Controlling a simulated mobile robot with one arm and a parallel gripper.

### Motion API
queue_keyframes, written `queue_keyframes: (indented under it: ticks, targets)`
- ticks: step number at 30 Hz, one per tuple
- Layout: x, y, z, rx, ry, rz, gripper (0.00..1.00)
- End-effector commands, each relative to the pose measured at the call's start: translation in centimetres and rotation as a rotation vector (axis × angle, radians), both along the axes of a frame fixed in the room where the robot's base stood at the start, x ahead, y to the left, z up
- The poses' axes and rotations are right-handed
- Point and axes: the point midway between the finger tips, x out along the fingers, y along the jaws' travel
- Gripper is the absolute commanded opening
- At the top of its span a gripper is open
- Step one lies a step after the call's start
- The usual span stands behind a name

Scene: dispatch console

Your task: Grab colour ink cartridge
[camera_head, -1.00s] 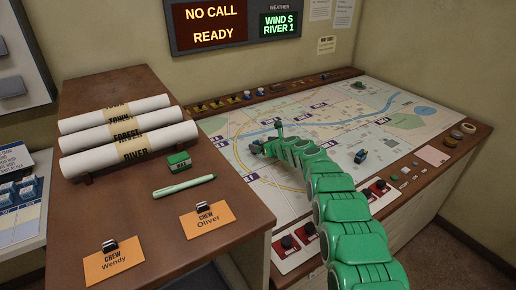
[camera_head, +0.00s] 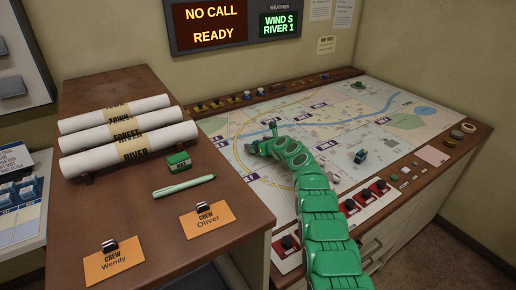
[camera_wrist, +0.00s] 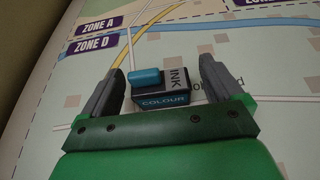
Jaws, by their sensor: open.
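The colour ink cartridge (camera_wrist: 160,98) is a small dark box with a white panel reading INK, a blue strip reading COLOUR and a rounded blue top piece. In the wrist view it sits on the map, between the two grey fingers of my gripper (camera_wrist: 163,58). The fingers are open, one on each side, with a visible gap at the right; I cannot tell whether the left one touches. In the head view my gripper (camera_head: 254,147) is low over the left part of the map, and I cannot make out the cartridge there.
The map table (camera_head: 330,120) carries a small dark blue piece (camera_head: 361,156) right of my arm. Red and black control knobs (camera_head: 366,193) line its front edge. The brown desk (camera_head: 150,215) at left holds rolled maps (camera_head: 130,127), a green box (camera_head: 179,161) and a pen (camera_head: 184,186).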

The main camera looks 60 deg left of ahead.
Motion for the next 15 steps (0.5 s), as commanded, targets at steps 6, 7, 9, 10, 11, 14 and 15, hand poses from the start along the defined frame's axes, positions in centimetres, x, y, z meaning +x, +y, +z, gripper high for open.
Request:
queue_keyframes:
  ticks: [6,7,9,10,11,14,15]
  targets:
    - [-0.06,0.18,-0.05,-0.001,-0.003,-0.002,0.94]
    - [-0.07,0.18,-0.06,-0.001,-0.003,-0.002,0.94]
    - [-0.05,0.18,-0.03,-0.001,-0.003,-0.002,0.94]
    - [-0.06,0.18,-0.04,-0.001,-0.003,-0.002,0.94]
    - [-0.05,0.18,-0.03,-0.001,-0.003,-0.002,0.94]
    - [-0.05,0.17,-0.05,-0.001,-0.003,-0.002,0.91]
    - [-0.04,0.18,-0.04,-0.001,-0.003,-0.003,0.84]
